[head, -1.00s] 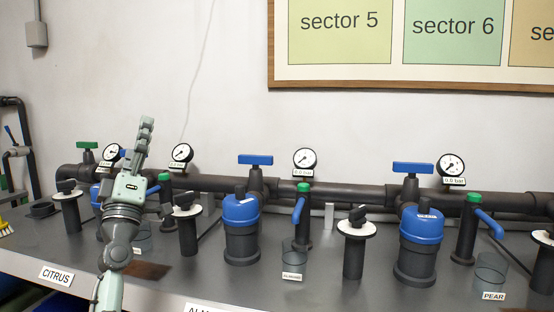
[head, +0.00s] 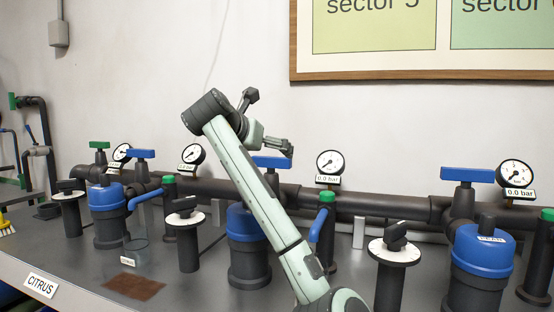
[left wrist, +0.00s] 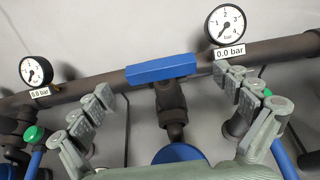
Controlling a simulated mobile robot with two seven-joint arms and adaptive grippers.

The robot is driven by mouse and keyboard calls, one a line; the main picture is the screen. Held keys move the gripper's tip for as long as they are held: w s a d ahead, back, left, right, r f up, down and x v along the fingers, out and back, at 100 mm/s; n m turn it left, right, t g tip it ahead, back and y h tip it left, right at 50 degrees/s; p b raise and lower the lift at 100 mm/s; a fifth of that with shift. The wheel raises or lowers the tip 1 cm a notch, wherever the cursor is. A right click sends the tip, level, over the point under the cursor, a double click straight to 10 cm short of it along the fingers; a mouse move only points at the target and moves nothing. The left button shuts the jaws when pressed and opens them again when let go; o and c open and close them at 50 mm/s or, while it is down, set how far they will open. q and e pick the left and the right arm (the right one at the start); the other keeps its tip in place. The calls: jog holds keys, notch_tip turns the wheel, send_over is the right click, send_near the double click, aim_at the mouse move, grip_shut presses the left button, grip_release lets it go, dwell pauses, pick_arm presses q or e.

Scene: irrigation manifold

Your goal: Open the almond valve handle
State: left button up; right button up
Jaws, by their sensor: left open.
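The almond valve handle is a blue bar on a dark stem. In the head view the handle (head: 272,162) shows beside my left arm, which hides part of it and the stem. In the left wrist view the handle (left wrist: 160,71) lies roughly along the dark pipe. My left gripper (head: 272,122) is open and empty, above the handle in the head view. In the left wrist view the fingers (left wrist: 170,86) spread to either side of the handle and do not visibly touch it. My right gripper is not in view.
A dark pipe (head: 400,208) runs behind, with other blue handles (head: 467,174) (head: 141,154). A gauge reading 0.0 bar (head: 330,163) stands right of the handle.

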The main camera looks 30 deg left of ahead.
aim_at(271, 158)
pick_arm(q)
jog(key=x, duration=0.6)
jog(key=shift+a, duration=0.1)
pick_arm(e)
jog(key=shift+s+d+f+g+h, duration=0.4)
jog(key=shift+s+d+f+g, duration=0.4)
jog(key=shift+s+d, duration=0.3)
pick_arm(q)
jog(key=shift+c, duration=0.5)
jog(key=c, duration=0.8)
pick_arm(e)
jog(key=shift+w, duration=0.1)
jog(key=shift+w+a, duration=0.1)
